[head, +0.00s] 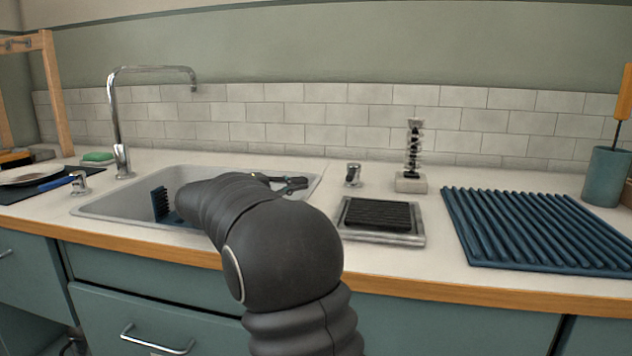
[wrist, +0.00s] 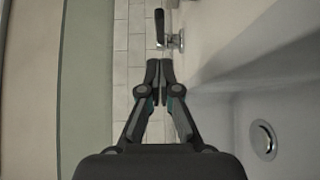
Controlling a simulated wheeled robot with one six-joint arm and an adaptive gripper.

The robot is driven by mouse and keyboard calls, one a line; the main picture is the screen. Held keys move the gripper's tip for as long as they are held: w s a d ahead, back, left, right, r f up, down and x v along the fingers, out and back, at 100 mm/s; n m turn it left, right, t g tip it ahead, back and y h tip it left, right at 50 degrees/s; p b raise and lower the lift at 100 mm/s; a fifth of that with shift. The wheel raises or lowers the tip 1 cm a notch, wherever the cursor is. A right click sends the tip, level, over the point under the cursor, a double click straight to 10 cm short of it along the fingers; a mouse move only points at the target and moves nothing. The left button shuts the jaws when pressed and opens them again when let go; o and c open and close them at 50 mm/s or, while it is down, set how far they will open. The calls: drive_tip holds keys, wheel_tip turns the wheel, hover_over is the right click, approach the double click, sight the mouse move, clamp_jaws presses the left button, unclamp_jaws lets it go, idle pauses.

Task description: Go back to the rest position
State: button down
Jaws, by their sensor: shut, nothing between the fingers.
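My gripper (wrist: 159,65) is shut and empty in the wrist view, its fingertips together. In the head view, my dark arm reaches from the bottom over the sink (head: 100,208), and my gripper (head: 298,183) shows just beyond it, over the right side of the basin. Part of the gripper and much of the basin are hidden behind the arm. In the wrist view, the sink's drain (wrist: 263,140) lies to the right of the fingers.
A tall chrome faucet (head: 116,110) stands behind the sink. Right of it are a small chrome fitting (head: 353,174), an upright brush on a stand (head: 413,150), a black-topped tray (head: 378,216), a blue ribbed mat (head: 530,228) and a teal cup (head: 606,178). A blue brush (head: 159,203) is in the sink.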

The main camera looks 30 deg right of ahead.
drive_tip(key=shift+a, duration=0.7)
drive_tip(key=s+y, duration=0.1)
drive_tip(key=s, duration=0.2)
drive_tip(key=s+a+r+y+p, duration=0.1)
drive_tip(key=s, duration=0.3)
drive_tip(key=s+y+p, duration=0.1)
drive_tip(key=s+y, duration=0.1)
drive_tip(key=s, duration=0.2)
drive_tip(key=shift+s+a+r, duration=0.2)
drive_tip(key=shift+s+r, duration=0.05)
drive_tip(key=shift+r, duration=0.05)
drive_tip(key=s+a+f+n+t+y+p, duration=0.15)
drive_tip(key=s+a+y, duration=0.25)
drive_tip(key=s, duration=0.5)
drive_tip(key=s+a+f+y+p, duration=0.3)
drive_tip(key=s+a+y, duration=0.1)
drive_tip(key=s, duration=0.5)
drive_tip(key=s+a+f+m+t+y+b, duration=0.1)
drive_tip(key=a+f+t+y, duration=0.4)
drive_tip(key=a+f, duration=0.5)
wheel_tip(320, 180, down, 2)
drive_tip(key=shift+s+y+b, duration=0.3)
drive_tip(key=shift+y+b, duration=0.2)
drive_tip(key=shift+b, duration=0.05)
